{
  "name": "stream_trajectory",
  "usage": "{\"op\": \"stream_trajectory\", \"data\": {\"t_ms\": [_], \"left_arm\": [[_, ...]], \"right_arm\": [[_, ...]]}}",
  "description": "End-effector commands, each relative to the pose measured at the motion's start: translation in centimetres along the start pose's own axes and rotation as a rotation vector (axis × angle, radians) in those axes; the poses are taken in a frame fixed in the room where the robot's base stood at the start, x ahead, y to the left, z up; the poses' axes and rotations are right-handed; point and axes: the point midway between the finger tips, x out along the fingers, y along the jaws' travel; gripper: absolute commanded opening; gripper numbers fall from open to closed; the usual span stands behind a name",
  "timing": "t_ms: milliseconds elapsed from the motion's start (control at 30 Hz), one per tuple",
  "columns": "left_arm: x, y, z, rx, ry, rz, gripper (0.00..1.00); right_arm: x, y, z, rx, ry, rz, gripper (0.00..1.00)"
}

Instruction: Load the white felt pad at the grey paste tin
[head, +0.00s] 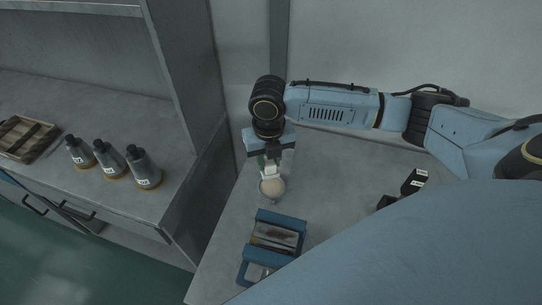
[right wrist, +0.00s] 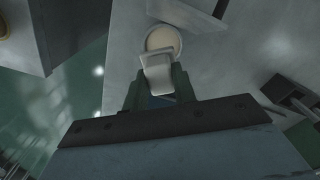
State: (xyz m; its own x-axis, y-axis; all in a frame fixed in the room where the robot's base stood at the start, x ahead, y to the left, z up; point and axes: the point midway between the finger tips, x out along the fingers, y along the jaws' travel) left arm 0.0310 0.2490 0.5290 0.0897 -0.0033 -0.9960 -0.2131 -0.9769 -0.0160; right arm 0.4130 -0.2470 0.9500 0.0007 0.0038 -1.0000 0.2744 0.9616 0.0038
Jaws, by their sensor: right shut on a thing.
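The white felt pad (head: 270,171) is held between the fingers of my right gripper (head: 268,160), which points down over the right-hand worktop. In the right wrist view the pad (right wrist: 157,72) stands out beyond the fingertips. The grey paste tin (head: 271,188) is round with a pale cream filling and sits directly below the pad. In the right wrist view the tin (right wrist: 164,40) shows just past the pad, which overlaps its near edge. I cannot tell whether the pad touches the paste. My left gripper is not in view.
A blue-ended holder (head: 280,219) with a dark-marked panel stands nearer than the tin. Black labelled blocks (head: 413,182) stand at the right.

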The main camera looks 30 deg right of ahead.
Motion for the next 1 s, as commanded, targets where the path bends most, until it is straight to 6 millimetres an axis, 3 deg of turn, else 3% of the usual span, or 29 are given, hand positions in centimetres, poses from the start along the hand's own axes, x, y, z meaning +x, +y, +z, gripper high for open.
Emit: {"op": "stream_trajectory", "data": {"t_ms": [200, 433, 1000], "left_arm": [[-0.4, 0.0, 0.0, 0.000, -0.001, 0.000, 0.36], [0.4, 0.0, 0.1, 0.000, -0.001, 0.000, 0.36], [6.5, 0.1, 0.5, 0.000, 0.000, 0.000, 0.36]], "right_arm": [[0.4, -0.5, -0.1, -0.179, -0.001, -0.005, 0.09], [1.2, -0.5, -0.1, -0.202, -0.001, -0.005, 0.09], [6.0, -0.5, -0.1, -0.200, -0.002, -0.005, 0.09]]}}
